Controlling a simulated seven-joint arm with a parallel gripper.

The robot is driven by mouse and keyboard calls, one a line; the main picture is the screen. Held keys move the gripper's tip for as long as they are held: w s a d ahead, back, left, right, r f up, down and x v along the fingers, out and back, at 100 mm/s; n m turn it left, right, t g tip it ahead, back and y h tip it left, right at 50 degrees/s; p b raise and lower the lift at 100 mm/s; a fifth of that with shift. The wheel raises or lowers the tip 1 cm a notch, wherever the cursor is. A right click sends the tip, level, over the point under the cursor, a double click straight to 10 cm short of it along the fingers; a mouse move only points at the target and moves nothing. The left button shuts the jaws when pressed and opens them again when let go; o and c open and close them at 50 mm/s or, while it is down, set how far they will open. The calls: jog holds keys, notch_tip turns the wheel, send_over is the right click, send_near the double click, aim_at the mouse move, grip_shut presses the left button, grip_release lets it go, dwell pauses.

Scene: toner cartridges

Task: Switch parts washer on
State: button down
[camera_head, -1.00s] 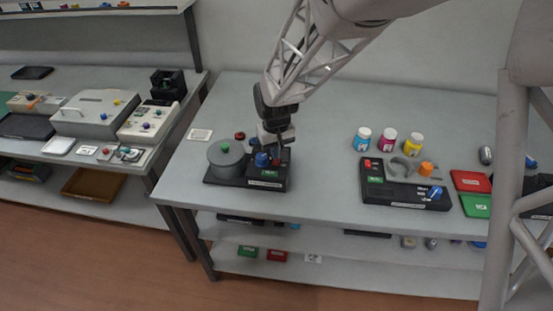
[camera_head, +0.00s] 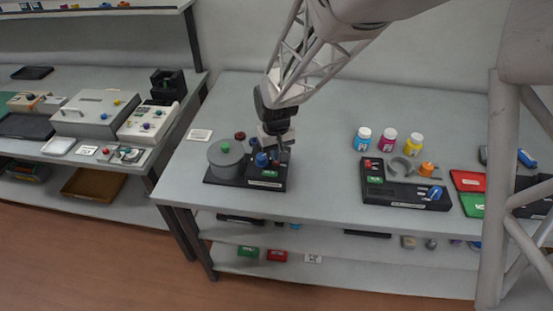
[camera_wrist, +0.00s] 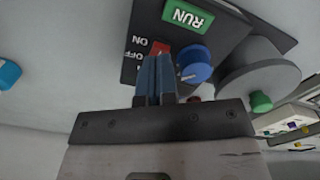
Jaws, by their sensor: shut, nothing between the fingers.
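A unit with a black base (camera_head: 225,182), a round grey tub (camera_head: 226,158) and a green-knobbed lid stands on the table's left part; its name label is too small to read. In the wrist view its panel shows a green RUN plate (camera_wrist: 184,18), a blue knob (camera_wrist: 195,64) and a red switch (camera_wrist: 160,48) beside ON and OFF labels. My gripper (camera_wrist: 154,60) is shut and empty, its fingertips at the red switch and partly covering it. I cannot tell whether they touch it. The head view shows my gripper (camera_head: 282,157) over the panel's right side.
A dark red knob (camera_head: 240,136) is behind the tub. The table middle between the units is clear.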

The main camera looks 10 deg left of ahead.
jog(key=shift+f, duration=0.9)
dwell(0.8)
jog(key=shift+r, duration=3.5)
